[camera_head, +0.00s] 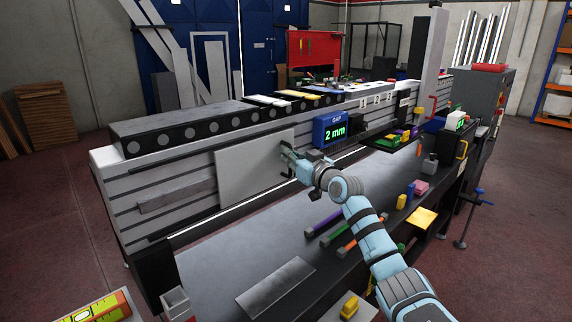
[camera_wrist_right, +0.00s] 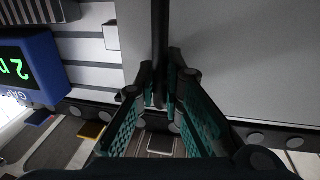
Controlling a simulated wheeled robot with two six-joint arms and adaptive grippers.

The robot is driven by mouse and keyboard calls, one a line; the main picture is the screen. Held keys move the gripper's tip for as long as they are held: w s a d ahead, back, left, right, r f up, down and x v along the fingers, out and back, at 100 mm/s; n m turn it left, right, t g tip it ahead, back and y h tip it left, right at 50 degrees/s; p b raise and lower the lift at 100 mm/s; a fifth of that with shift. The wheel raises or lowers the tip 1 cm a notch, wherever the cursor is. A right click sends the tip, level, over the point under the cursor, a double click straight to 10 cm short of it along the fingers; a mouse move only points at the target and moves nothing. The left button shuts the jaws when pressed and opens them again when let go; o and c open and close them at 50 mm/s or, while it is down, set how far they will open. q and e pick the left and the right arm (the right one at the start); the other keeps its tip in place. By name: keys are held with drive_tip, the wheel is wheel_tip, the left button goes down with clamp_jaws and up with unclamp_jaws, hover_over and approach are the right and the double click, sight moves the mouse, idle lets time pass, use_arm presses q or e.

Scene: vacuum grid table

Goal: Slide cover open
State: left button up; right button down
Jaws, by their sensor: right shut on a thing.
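The cover is a flat pale grey panel (camera_head: 240,172) standing upright against the slotted front of the long machine in the head view. It fills the right side of the right wrist view (camera_wrist_right: 250,70). My right gripper (camera_head: 287,155) is at the panel's right edge. In the wrist view its green-padded fingers (camera_wrist_right: 162,88) are closed around a dark upright handle bar (camera_wrist_right: 160,35) near the panel's edge. The handle's lower part is hidden between the fingers. My left gripper is not in view.
A blue gap display (camera_head: 331,130) reading "2 mm" is mounted just right of the panel. A grey bar (camera_head: 177,194) sits on the slotted front left of the panel. Purple (camera_head: 323,222), green and orange bars lie on the bench below my right arm.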

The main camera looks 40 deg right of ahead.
drive_tip(key=c, duration=1.7)
unclamp_jaws()
drive_tip(key=s, duration=0.7)
drive_tip(key=shift+s+a, duration=0.25)
